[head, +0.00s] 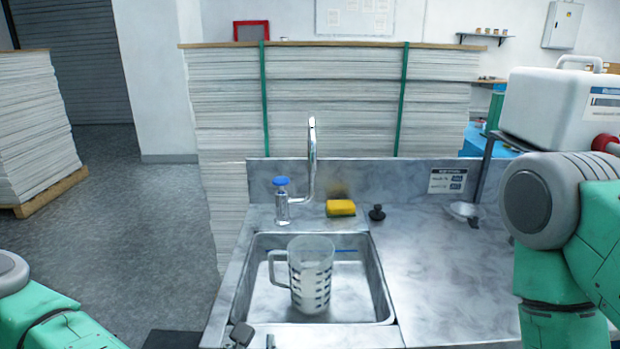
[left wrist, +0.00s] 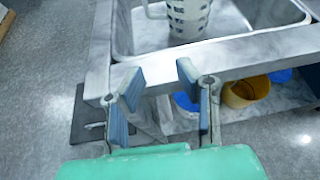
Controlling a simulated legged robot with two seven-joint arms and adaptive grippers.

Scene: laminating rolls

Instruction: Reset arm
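My left gripper (left wrist: 158,82) is open and empty in the left wrist view, its two blue-padded fingers apart just in front of the sink's front edge. Its fingertips also show at the bottom of the head view (head: 254,338). My left arm (head: 45,318) comes in at the lower left. My right arm (head: 560,235) is bent at the right side of the head view, and its gripper is out of view. A clear measuring jug (head: 311,275) stands upright in the sink basin (head: 375,290), apart from the left gripper; part of it shows in the left wrist view (left wrist: 188,18).
A blue-capped tap (head: 282,195), yellow sponge (head: 341,208) and black stopper (head: 377,212) are behind the basin. The counter (head: 450,290) right of it is mostly clear. Under the sink are a yellow bucket (left wrist: 245,92) and blue containers. Paper stacks (head: 330,100) stand behind.

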